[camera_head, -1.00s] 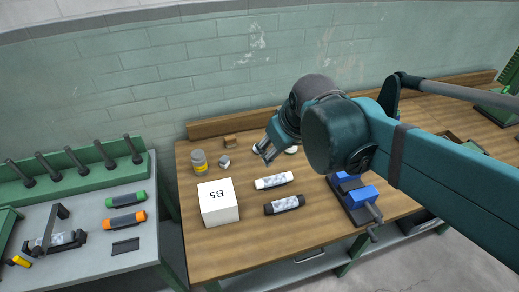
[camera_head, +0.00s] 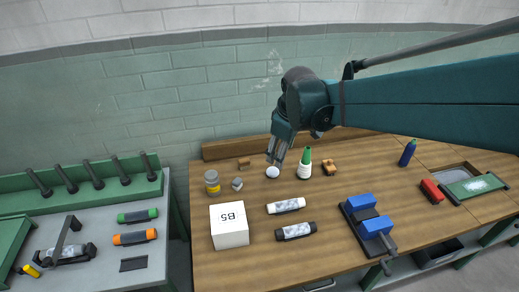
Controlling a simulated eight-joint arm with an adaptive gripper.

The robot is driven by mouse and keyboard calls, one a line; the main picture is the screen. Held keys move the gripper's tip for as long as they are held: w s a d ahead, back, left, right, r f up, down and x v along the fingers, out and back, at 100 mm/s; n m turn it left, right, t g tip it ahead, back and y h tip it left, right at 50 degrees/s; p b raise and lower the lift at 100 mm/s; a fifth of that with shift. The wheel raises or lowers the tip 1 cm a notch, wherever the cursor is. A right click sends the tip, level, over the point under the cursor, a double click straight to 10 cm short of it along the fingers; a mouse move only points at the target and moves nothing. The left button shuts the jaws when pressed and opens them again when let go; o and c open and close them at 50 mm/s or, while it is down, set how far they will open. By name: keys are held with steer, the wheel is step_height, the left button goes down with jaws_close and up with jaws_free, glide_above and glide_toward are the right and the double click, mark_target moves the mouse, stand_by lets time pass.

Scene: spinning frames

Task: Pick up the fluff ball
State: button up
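A small white round ball (camera_head: 272,171), which looks like the fluff ball, rests on the wooden workbench (camera_head: 230,275) toward its back edge. My gripper (camera_head: 275,161) points down right above and behind the ball. Its two grey fingers look parted, with a narrow gap between them. The fingertips come close to the top of the ball; I cannot tell if they touch it.
A white bottle with a green cap (camera_head: 304,163) stands close to the right of my gripper. A blue vise (camera_head: 368,222) stands front right.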

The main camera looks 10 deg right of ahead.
steer(key=w+d+f+n+g, duration=0.2)
steer(key=w+f+n, duration=0.2)
steer(key=w+f, duration=0.45)
steer(key=n+g, duration=0.1)
steer(key=n, duration=0.3)
glide_above(273, 169)
step_height(273, 169, down, 10)
steer(key=shift+s+d+f+p, duration=0.1)
steer(key=shift+s+f+p, duration=0.05)
steer(key=shift+p, duration=0.15)
steer(key=shift+w+f+g, duration=0.2)
steer(key=shift+f+g, duration=0.1)
steer(key=shift+f, duration=0.15)
steer(key=shift+f, duration=1.3)
steer(key=shift+f, duration=2.6)
